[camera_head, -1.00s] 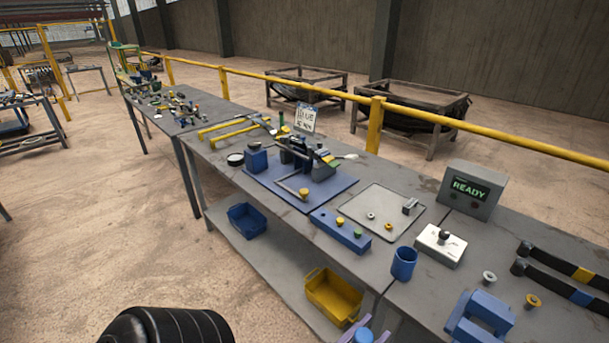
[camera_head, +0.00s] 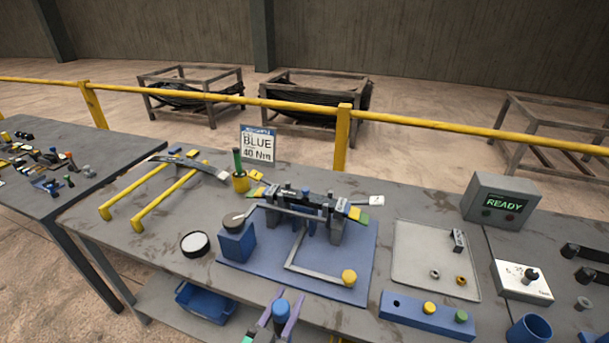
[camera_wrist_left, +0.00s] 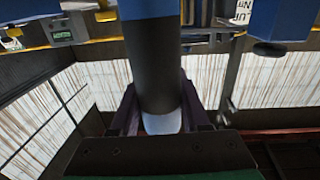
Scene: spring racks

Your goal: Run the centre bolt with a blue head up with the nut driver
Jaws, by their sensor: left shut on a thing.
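My left gripper (camera_head: 279,324) is at the bottom edge of the head view, in front of the bench. Its purple fingers are shut on an upright tool with a blue top (camera_head: 281,308), apparently the nut driver. In the left wrist view the tool is a dark cylinder (camera_wrist_left: 158,70) with a blue upper part and a pale lower end. The clamped spring assembly (camera_head: 305,203) stands on a blue mat (camera_head: 245,277), beyond the gripper. A blue-headed centre bolt cannot be made out clearly there. My right gripper is not in view.
A blue holder block (camera_head: 380,312) has an empty hole beside yellow and green caps. An L-shaped bar with a yellow knob (camera_head: 349,277) lies on the mat. A sign (camera_head: 258,144) reads BLUE 40 Nm. A grey box (camera_head: 499,203) shows READY. A tray (camera_head: 410,262) holds small parts.

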